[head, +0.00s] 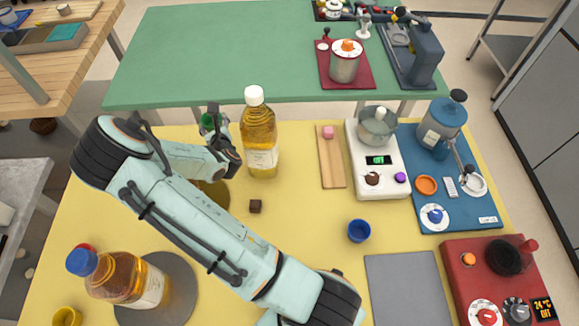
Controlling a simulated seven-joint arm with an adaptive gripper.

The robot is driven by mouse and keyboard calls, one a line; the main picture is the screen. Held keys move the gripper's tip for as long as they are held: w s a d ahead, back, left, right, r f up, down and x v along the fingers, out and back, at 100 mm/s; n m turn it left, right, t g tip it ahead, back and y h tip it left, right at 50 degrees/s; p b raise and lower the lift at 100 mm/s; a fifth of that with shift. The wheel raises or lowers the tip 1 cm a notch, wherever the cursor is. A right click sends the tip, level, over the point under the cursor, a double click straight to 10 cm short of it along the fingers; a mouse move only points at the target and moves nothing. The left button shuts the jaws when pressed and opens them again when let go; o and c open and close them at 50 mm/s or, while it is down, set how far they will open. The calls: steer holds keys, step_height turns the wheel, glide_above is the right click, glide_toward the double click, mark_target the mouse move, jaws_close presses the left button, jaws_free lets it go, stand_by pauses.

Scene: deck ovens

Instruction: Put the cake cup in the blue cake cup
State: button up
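A small blue cup (359,231) stands upright on the yellow table, right of the middle, and looks empty. A small yellow cup (67,316) stands at the lower left, partly cut by the frame's bottom edge. My arm reaches across the table from the bottom to the upper left. The end of my arm, with my gripper (214,128), is left of the tall oil bottle, well away from both cups. The fingers are mostly hidden by the wrist, and a small green patch shows there. I cannot tell whether they hold anything.
A tall oil bottle (260,135) stands beside my wrist. A blue-capped bottle (125,280) stands on a grey disc (180,305). A white scale (378,165) and wooden board (331,165) stand behind the blue cup; a grey mat (405,290) lies in front.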

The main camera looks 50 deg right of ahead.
step_height(320, 180, up, 28)
steer(key=s+d+f+m+g+h, duration=0.1)
steer(key=s+d+m+g+h, duration=0.45)
steer(key=s, duration=0.45)
steer(key=s+d+f+m+g+h, duration=0.2)
steer(key=s+d+m+g, duration=0.35)
steer(key=s+d, duration=0.35)
step_height(320, 180, up, 4)
steer(key=f+m+g+y, duration=0.1)
steer(key=m+g+y, duration=0.8)
steer(key=m+g, duration=0.65)
glide_above(355, 234)
steer(key=shift+w+d+r+m+t, duration=0.1)
steer(key=shift+d+r+m+t, duration=0.15)
steer(key=shift+m+t, duration=0.35)
steer(key=shift+y, duration=0.35)
steer(key=f, duration=3.4)
steer(key=shift+a+f, duration=0.1)
steer(key=shift+a, duration=0.15)
steer(key=shift+f, duration=0.2)
